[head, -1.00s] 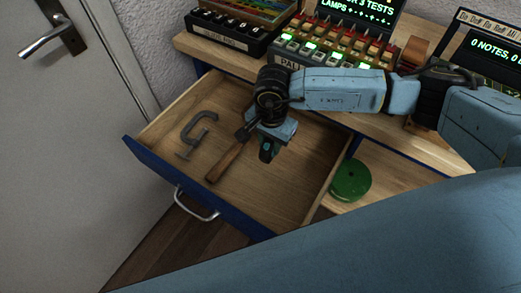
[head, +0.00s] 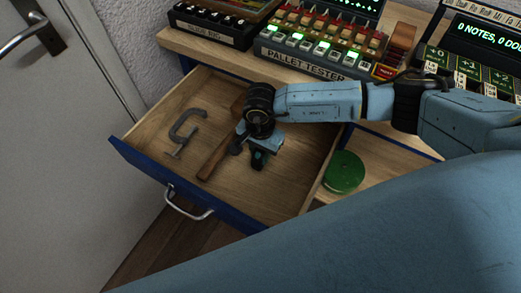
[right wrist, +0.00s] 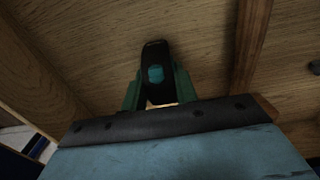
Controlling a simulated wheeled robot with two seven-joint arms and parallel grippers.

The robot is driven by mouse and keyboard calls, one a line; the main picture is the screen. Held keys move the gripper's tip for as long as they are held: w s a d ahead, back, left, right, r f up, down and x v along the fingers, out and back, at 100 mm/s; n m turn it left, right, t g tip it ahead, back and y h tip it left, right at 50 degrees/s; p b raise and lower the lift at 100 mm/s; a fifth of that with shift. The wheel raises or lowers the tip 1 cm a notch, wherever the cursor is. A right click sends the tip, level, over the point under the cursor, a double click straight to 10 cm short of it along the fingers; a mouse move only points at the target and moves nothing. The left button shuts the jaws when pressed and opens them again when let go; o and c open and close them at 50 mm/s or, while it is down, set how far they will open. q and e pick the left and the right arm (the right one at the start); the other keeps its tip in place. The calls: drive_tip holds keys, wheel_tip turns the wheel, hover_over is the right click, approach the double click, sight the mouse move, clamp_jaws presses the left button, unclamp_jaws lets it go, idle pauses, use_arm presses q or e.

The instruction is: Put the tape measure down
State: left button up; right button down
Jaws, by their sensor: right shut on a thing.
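My right gripper (head: 259,150) is inside the open drawer (head: 285,200), pointing down over its bare wooden floor. It is shut on the tape measure (head: 258,161), a small black thing with a teal patch. In the right wrist view the tape measure (right wrist: 154,62) sits between the two teal fingers (right wrist: 155,95), close over the wood. I cannot tell whether it touches the drawer floor. My left gripper is not in view.
A grey C-clamp (head: 183,127) and a hammer with a wooden handle (head: 214,157) lie in the drawer, left of the gripper. A green round thing (head: 344,172) is on a shelf to the right. The pallet tester (head: 310,52) stands on the desk above.

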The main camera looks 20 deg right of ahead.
drive_tip(key=c, duration=1.1)
unclamp_jaws()
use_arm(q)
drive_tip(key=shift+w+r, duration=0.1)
use_arm(e)
drive_tip(key=shift+r, duration=0.1)
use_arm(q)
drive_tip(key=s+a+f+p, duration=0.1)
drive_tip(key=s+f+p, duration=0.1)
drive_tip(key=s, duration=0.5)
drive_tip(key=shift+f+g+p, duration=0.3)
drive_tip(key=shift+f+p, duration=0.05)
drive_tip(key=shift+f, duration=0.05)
use_arm(e)
wheel_tip(320, 180, up, 12)
drive_tip(key=shift+r, duration=0.1)
